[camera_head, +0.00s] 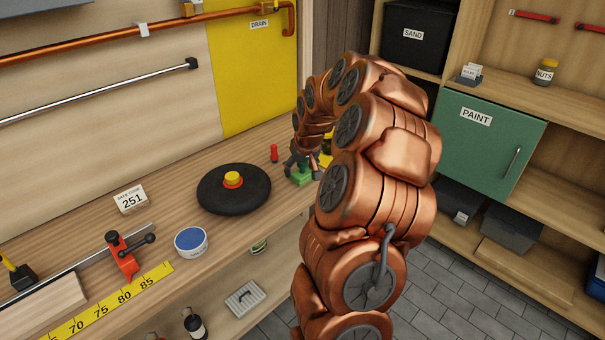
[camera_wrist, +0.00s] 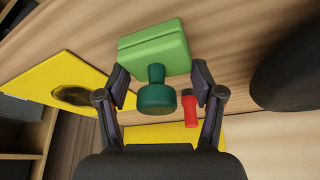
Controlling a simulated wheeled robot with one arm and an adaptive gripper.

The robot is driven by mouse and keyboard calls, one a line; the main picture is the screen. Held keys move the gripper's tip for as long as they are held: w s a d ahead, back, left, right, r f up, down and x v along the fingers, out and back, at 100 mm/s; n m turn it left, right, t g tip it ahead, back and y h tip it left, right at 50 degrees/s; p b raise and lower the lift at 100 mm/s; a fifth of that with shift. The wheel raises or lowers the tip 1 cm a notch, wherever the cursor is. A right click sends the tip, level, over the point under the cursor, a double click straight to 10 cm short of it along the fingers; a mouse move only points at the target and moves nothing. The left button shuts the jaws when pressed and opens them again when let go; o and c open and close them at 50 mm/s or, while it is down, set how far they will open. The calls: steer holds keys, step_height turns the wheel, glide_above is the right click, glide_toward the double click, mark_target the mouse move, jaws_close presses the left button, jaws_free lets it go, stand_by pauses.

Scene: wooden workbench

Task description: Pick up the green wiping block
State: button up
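The green wiping block (camera_wrist: 153,45) has a light green body and a dark green knob (camera_wrist: 157,98). It rests on the wooden workbench. In the head view the block (camera_head: 301,178) shows at the bench's right end, partly covered by my gripper (camera_head: 301,162). In the wrist view my gripper (camera_wrist: 162,82) is open, one finger on each side of the knob. Gaps show between the knob and both fingers, so neither appears to touch it.
A small red peg (camera_wrist: 190,108) stands close to the block; it also shows in the head view (camera_head: 274,153). A black disc (camera_head: 215,196) with a red and yellow centre lies to the left. A round tin (camera_head: 190,241) and a red clamp (camera_head: 124,259) are farther left.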

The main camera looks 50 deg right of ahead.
steer(key=c, duration=0.4)
steer(key=shift+r, duration=0.25)
steer(key=shift+c, duration=1.4)
step_height(320, 180, up, 10)
steer(key=shift+f+b, duration=0.25)
steer(key=shift+b, duration=0.2)
